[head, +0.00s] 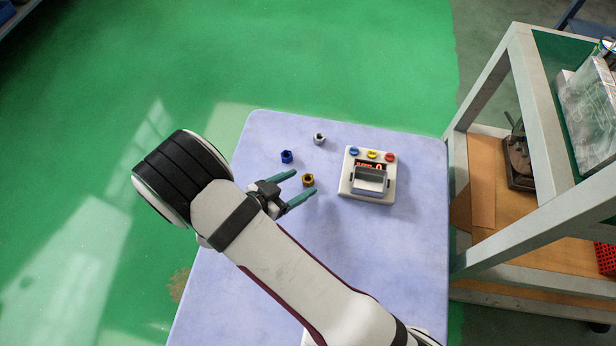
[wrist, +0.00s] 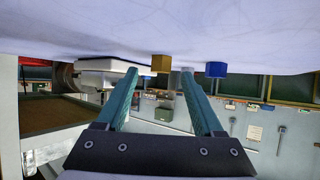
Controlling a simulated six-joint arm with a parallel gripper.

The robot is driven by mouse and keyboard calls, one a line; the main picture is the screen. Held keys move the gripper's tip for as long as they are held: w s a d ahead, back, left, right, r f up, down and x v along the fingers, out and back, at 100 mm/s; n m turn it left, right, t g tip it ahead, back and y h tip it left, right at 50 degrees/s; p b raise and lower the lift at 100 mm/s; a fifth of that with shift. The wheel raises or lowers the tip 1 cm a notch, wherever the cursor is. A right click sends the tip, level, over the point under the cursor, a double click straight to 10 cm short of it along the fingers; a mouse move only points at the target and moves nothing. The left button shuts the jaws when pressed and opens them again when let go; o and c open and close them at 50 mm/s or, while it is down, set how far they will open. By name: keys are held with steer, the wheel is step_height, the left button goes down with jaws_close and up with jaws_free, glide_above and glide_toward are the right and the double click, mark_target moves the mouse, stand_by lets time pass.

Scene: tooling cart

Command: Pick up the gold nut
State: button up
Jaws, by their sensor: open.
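The gold nut (head: 308,180) lies on the blue-grey cart top, left of the white device. My gripper (head: 306,184) is open, with its two green fingers pointing toward the nut; from the head view I cannot tell how far above the top they are. Nothing is held.
A blue nut (head: 286,156) and a silver nut (head: 319,139) lie behind the gold one. A white device (head: 347,188) with coloured buttons stands to its right. A shelved cart (head: 527,75) stands beyond the right edge. The front of the top is partly under my arm.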

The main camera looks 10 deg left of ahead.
mark_target(308, 180)
steer(key=x, duration=0.2)
steer(key=shift+w+d+f, duration=0.1)
steer(key=shift+w, duration=0.1)
jaws_close()
